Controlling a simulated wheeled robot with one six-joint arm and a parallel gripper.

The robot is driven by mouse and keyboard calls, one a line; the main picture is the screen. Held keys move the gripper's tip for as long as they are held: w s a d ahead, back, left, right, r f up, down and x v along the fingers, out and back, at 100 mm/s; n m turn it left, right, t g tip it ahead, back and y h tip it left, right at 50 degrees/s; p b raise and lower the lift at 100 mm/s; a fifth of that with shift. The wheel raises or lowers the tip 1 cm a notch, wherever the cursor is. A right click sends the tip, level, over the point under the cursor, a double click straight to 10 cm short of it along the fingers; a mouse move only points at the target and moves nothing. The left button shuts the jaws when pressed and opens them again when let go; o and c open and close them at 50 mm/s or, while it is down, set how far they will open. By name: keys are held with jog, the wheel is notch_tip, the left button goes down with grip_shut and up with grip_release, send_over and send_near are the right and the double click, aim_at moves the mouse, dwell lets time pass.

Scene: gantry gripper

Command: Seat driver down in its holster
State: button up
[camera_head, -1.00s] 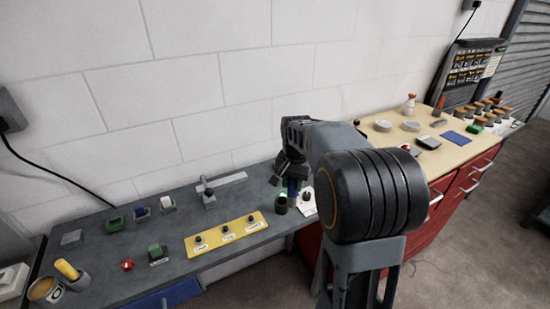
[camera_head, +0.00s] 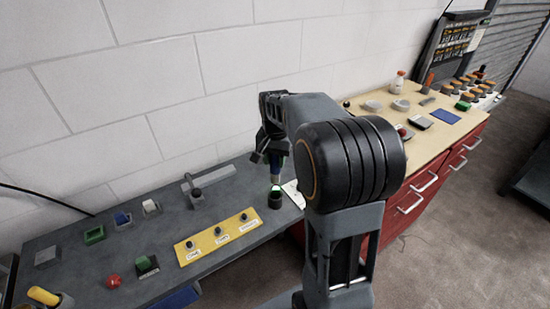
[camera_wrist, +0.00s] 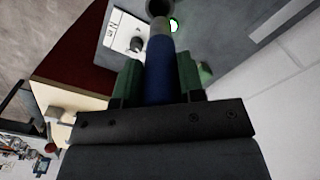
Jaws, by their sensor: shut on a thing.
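My gripper (camera_head: 272,152) is shut on the driver, which hangs roughly upright with its blue handle (camera_wrist: 160,68) between the green finger pads in the wrist view. In the head view the driver (camera_head: 275,168) is over the holster (camera_head: 275,201), a short dark cylinder on the grey bench. The wrist view shows the driver's grey lower end close to the holster's dark round mouth (camera_wrist: 159,7). I cannot tell whether the tip is inside the mouth. A green light (camera_wrist: 174,25) glows beside it.
A yellow panel (camera_head: 204,244) with black knobs lies left of the holster on the grey bench (camera_head: 120,235). A grey bracket (camera_head: 197,197) stands behind it. A white label card (camera_head: 293,193) lies right of the holster. A red cabinet (camera_head: 420,190) adjoins on the right.

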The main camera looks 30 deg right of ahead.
aim_at(275, 184)
jog(key=shift+f+b, duration=2.1)
jog(key=shift+f, duration=0.8)
jog(key=shift+f+b, duration=1.8)
jog(key=shift+f, duration=1.05)
jog(key=o, duration=1.1)
jog(key=shift+s, duration=0.1)
jog(key=shift+r, duration=0.15)
notch_tip(275, 184, up, 14)
jog(key=shift+f, duration=0.15)
